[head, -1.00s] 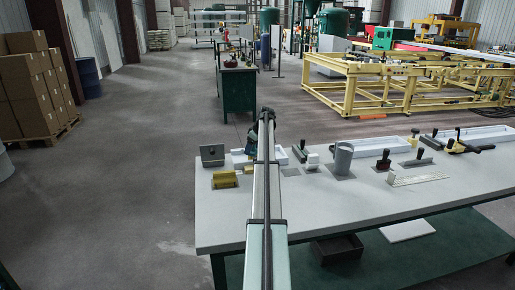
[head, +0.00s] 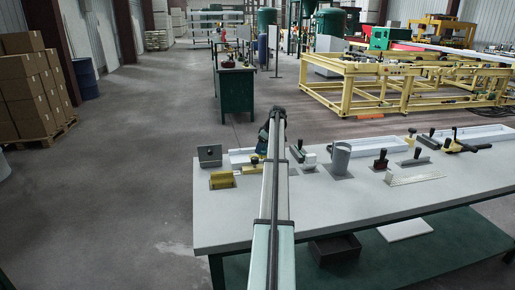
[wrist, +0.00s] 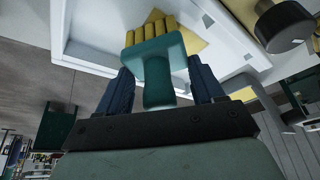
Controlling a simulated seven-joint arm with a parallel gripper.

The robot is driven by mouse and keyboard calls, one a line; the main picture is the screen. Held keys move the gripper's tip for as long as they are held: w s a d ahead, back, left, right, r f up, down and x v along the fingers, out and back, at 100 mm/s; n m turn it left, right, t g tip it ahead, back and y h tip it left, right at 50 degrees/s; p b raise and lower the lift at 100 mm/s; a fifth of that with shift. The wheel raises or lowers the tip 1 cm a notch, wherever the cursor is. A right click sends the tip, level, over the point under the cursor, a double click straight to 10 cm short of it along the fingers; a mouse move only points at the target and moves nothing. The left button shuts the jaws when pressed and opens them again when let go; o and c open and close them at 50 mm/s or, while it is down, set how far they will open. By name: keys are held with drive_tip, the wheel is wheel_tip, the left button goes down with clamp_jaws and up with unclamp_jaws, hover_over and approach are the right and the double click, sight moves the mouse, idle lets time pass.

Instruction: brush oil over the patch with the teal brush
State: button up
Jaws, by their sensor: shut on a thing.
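The teal brush (wrist: 154,48) has yellow bristles and shows in the wrist view. My gripper (wrist: 160,85) is shut on its handle between two dark blue fingers. The bristles point away from the gripper, over a white tray (wrist: 95,38). A yellow patch (wrist: 193,40) lies in the tray, partly hidden behind the bristles. I cannot tell whether the bristles touch it. In the head view my gripper (head: 263,140) is at the table's back left, and the white tray (head: 240,157) is partly hidden by my arm.
Another white tray (head: 480,137) lies at the back right. The table's front is clear.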

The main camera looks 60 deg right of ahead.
drive_tip(key=shift+s+d, duration=0.6)
drive_tip(key=shift+s+d+r, duration=0.15)
drive_tip(key=shift+r, duration=0.45)
drive_tip(key=shift+s+d+r, duration=0.1)
drive_tip(key=shift+r, duration=3.3)
